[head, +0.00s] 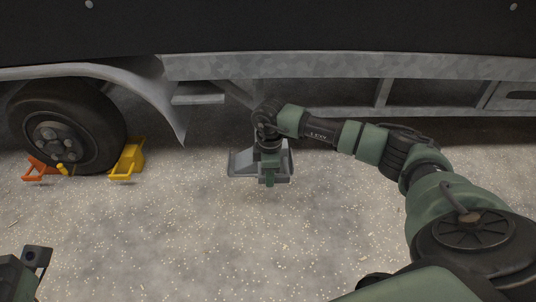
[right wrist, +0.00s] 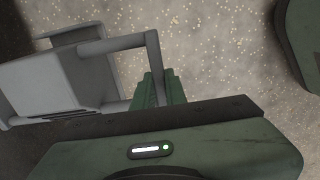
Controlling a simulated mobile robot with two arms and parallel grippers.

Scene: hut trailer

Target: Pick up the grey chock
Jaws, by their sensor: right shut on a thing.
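The grey chock (head: 241,163) is below the trailer's side, at the middle of the head view. It has a sloped body and a bar handle, which show large in the right wrist view (right wrist: 60,85). My right gripper (head: 269,179) reaches down onto it from above and is shut on the handle; its green fingers (right wrist: 158,90) show beside the handle bar. The arm hides part of the chock. I cannot tell whether the chock touches the floor. A part of my left arm shows at the lower left edge, and its jaw state is unclear.
A trailer wheel (head: 62,128) stands at the left, with an orange chock (head: 40,168) on its left and a yellow chock (head: 129,158) on its right. The trailer's metal frame (head: 340,68) overhangs behind the grey chock. The speckled floor (head: 180,240) in front is clear.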

